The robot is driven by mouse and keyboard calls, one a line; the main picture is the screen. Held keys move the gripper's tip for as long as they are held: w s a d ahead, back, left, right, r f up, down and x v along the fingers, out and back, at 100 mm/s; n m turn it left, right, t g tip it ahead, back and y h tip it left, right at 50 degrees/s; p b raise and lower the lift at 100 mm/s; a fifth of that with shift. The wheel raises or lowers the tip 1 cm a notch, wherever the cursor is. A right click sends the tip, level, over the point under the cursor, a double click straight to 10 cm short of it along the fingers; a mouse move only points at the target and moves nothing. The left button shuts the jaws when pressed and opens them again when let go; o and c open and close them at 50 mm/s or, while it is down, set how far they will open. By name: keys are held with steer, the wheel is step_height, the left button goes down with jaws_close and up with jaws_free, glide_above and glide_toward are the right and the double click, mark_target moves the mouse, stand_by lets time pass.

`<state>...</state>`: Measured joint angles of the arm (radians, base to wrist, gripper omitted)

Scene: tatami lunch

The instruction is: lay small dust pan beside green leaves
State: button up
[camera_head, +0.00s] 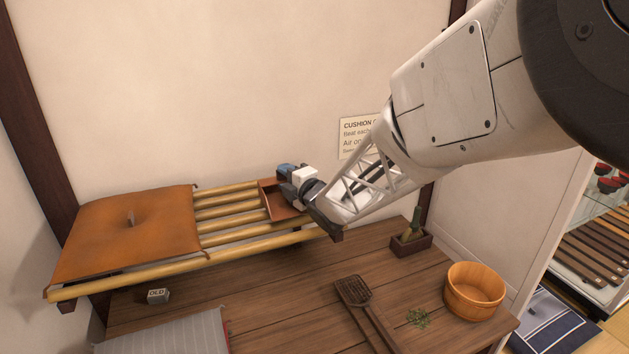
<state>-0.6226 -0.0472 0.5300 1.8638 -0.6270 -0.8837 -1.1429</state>
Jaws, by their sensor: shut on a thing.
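The small dust pan (273,203) is reddish brown with raised sides. It is at the right part of the bamboo rack, over the slats; I cannot tell whether it touches them. My gripper (290,186) is shut on the dust pan at its right side, and the fingers and arm hide part of it. The green leaves (418,318) are a small loose pile on the wooden table, lower and to the right of my gripper.
An orange cushion (130,228) lies on the bamboo rack (230,238). A slatted beater (357,296) lies left of the leaves, and a wooden tub (474,292) stands right of them. A small planter (411,241) is behind. A grey cushion (165,338) is front left.

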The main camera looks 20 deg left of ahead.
steer(key=shift+f, duration=1.25)
steer(key=shift+f, duration=0.1)
steer(key=o, duration=1)
steer(key=shift+c, duration=0.2)
steer(key=shift+v, duration=6.05)
